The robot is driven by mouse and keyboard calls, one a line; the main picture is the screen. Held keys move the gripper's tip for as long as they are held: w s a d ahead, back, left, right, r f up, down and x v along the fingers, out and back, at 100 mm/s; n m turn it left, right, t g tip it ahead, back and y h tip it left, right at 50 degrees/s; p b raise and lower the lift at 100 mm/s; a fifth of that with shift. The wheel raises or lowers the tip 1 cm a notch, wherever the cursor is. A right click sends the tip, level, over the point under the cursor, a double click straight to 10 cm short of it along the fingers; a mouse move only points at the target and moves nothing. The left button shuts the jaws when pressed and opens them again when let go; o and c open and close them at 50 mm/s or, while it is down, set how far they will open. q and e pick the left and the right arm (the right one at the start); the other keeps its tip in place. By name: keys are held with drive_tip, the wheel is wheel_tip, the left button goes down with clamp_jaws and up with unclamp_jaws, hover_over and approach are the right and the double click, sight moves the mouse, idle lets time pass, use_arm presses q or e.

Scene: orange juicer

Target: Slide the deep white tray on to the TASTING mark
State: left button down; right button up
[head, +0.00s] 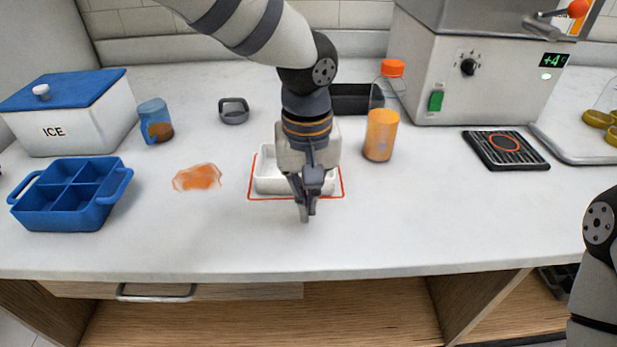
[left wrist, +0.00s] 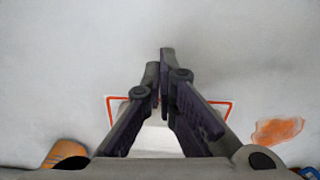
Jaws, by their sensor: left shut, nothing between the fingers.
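The deep white tray (head: 266,183) sits on the counter inside a red outlined rectangle (head: 249,190). Its visible left and front edges lie within the outline; its middle is hidden behind my arm. No lettering on the mark is readable. My left gripper (head: 305,214) is shut and empty, pointing down just in front of the tray's near side; contact cannot be told. In the left wrist view the shut fingers (left wrist: 166,62) stand over the tray (left wrist: 155,138) and the outline's corners (left wrist: 112,98). My right gripper is out of view; only part of that arm shows at right.
An orange spill (head: 197,177) and a blue divided tray (head: 70,196) lie to the left. An orange juice bottle (head: 380,136) stands close on the right, with a black container (head: 350,98) behind. The counter's front strip (head: 200,245) is clear.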

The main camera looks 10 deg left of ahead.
sight(268, 180)
use_arm(q)
drive_tip(key=f, duration=0.3)
drive_tip(key=shift+w+a+f, duration=0.1)
drive_tip(key=shift+w+f, duration=0.05)
drive_tip(key=shift+w, duration=0.25)
drive_tip(key=shift+w+a+b, duration=0.2)
drive_tip(key=shift+w, duration=0.35)
drive_tip(key=shift+w+a+b, duration=0.15)
drive_tip(key=shift+w+a, duration=0.05)
drive_tip(key=shift+w, duration=0.35)
drive_tip(key=shift+w+a+r, duration=0.2)
drive_tip(key=shift+w+r, duration=0.1)
drive_tip(key=shift+w, duration=0.1)
drive_tip(key=shift+w+a, duration=0.2)
drive_tip(key=shift+w, duration=0.3)
drive_tip(key=shift+w+a, duration=0.15)
drive_tip(key=shift+w, duration=0.35)
